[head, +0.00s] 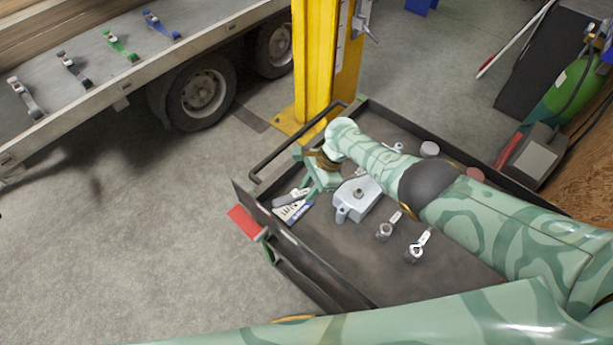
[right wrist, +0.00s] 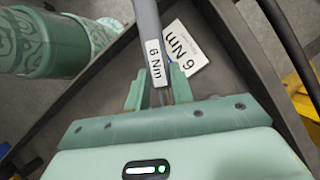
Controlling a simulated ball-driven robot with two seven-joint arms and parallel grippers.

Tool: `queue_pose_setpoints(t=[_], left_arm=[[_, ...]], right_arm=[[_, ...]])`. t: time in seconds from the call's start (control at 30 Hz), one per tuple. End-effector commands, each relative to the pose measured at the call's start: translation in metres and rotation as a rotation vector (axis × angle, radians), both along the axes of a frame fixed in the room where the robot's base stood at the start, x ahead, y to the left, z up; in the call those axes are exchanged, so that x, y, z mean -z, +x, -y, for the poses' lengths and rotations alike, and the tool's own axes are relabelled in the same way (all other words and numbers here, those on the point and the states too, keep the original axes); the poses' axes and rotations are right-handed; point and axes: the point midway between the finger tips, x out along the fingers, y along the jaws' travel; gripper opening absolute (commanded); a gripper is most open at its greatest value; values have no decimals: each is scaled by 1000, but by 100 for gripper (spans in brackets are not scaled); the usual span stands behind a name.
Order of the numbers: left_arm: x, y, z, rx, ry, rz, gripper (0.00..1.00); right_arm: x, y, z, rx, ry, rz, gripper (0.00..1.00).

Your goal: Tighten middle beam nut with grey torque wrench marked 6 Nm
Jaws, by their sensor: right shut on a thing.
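My right gripper (head: 313,183) is low inside the dark tool tray, at its left end. In the right wrist view the gripper (right wrist: 158,84) is shut on a grey torque wrench (right wrist: 147,22), whose white label reads 6 Nm. A white card (right wrist: 185,50) also marked 6 Nm lies on the tray floor just beside the wrench. In the head view the wrench (head: 290,198) shows partly, over the card (head: 292,212); my gripper hides the rest. I cannot make out the middle beam nut. My left gripper is not in view.
The tray (head: 315,262) has raised walls and a side rail. It also holds a grey housing (head: 356,197) and small metal parts (head: 416,248). A yellow post (head: 314,70) stands behind it. A trailer (head: 100,75) carrying several coloured clamp-like parts is at upper left, with clear floor between.

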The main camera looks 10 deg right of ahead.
Motion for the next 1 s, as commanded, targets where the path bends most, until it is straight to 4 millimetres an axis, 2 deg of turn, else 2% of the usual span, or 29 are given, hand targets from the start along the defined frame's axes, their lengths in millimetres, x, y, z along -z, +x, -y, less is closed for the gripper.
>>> queue_pose_setpoints(t=[0.13, 0.37, 0.5, 1.0], left_arm=[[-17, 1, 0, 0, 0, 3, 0], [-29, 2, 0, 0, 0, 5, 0], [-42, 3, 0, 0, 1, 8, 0], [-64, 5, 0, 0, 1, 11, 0]], right_arm=[[-4, -17, 6, -80, 0, -2, 0], [-2, -35, 13, -170, -2, 0, 0], [-4, -51, 21, -250, -2, -1, 0], [0, -86, 45, -454, -1, -1, 0]])
